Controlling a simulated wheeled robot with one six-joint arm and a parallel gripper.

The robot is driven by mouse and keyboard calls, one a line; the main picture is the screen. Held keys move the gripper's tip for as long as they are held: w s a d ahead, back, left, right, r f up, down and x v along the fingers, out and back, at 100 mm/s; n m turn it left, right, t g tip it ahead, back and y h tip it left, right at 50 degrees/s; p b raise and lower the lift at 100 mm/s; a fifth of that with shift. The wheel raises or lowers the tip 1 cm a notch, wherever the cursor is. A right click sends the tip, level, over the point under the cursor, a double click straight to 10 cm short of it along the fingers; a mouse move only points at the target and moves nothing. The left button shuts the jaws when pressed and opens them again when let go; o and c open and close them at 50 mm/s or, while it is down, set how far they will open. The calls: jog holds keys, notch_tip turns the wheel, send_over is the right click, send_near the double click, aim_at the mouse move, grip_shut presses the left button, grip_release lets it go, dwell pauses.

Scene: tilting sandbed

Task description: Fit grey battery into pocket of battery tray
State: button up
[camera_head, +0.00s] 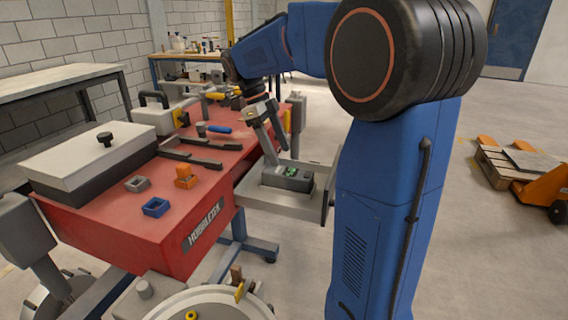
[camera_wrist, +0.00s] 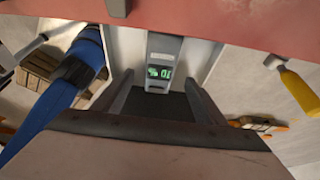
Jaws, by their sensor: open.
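A grey battery (camera_head: 289,178) with a green lit display lies on a light grey side shelf (camera_head: 262,206) at the right edge of the red bench. It also shows in the wrist view (camera_wrist: 161,52), upper middle, with green digits. My gripper (camera_head: 284,149) is just above the battery, pointing down at a tilt. In the wrist view my gripper (camera_wrist: 160,84) has its dark fingers spread, with the battery beyond and between their tips. Nothing is held. I cannot clearly tell which part is the battery tray or its pocket.
The red bench (camera_head: 125,215) carries a lidded box (camera_head: 95,160), dark rails (camera_head: 190,155), a blue block (camera_head: 156,207), an orange block (camera_head: 185,177) and a blue-handled tool (camera_head: 219,129). A pallet (camera_head: 500,168) stands far right.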

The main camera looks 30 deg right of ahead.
jog(key=v, duration=0.4)
jog(key=shift+s, duration=0.1)
jog(key=s+a+f+n+t+y, duration=0.1)
jog(key=s+a+f+n+t, duration=0.1)
jog(key=s+n, duration=0.6)
jog(key=s+a+f+n+t+y, duration=0.1)
jog(key=s+a+f+n+t, duration=0.2)
jog(key=s+f+n, duration=0.4)
jog(key=s+a+f+n+t, duration=0.3)
jog(key=s+n, duration=0.6)
jog(key=n, duration=0.4)
jog(key=shift+a+f+y, duration=0.4)
jog(key=shift+a+f, duration=0.45)
jog(key=shift+a, duration=0.25)
